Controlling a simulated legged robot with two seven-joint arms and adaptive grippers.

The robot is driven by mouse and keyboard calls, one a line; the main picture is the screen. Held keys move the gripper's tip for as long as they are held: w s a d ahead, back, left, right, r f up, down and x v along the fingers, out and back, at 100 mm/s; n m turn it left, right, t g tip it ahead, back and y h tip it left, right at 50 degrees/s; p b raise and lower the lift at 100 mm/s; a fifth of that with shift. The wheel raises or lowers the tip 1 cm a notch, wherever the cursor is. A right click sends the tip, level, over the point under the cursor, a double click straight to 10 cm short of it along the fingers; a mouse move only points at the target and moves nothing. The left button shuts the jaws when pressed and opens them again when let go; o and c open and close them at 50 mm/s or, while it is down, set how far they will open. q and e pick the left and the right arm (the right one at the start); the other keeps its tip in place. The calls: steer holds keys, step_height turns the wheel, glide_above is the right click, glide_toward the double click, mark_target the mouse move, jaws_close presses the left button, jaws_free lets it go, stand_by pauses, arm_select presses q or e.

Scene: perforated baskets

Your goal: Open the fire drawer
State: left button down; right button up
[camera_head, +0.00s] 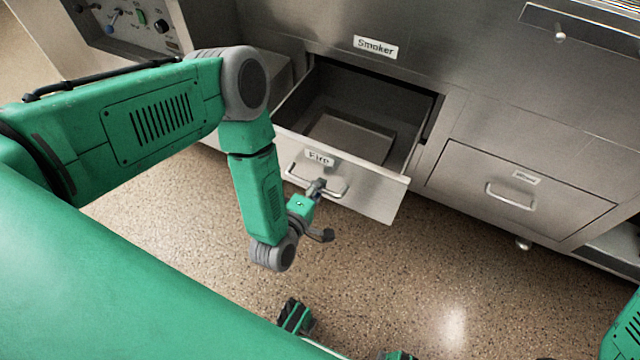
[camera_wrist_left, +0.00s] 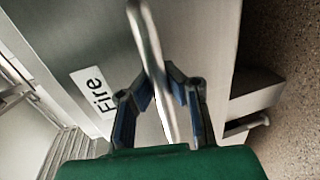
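The fire drawer (camera_head: 372,187) is pulled out from the steel cabinet, with its inside showing and a "Fire" label on its front. Its bar handle (camera_head: 332,191) is on the front face. My left gripper (camera_head: 317,189) is at the handle. In the left wrist view the handle (camera_wrist_left: 147,38) runs between the two fingers of my left gripper (camera_wrist_left: 162,82), whose tips close in on both sides of it. The "Fire" label (camera_wrist_left: 93,92) also shows there. My right gripper is not in view.
A "Smoker" label (camera_head: 375,47) is on the cabinet above the drawer. A second, shut drawer (camera_head: 500,210) with a handle is to the right. A control panel (camera_head: 125,22) is at the upper left. The speckled floor (camera_head: 440,270) in front is clear.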

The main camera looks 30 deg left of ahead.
arm_select(q)
steer(key=c, duration=1.7)
jaws_free()
steer(key=shift+s+d+f, duration=0.1)
steer(key=shift+d, duration=0.1)
steer(key=shift+o, duration=0.8)
steer(key=shift+a, duration=0.1)
steer(key=v, duration=1.1)
steer(key=shift+s, duration=0.4)
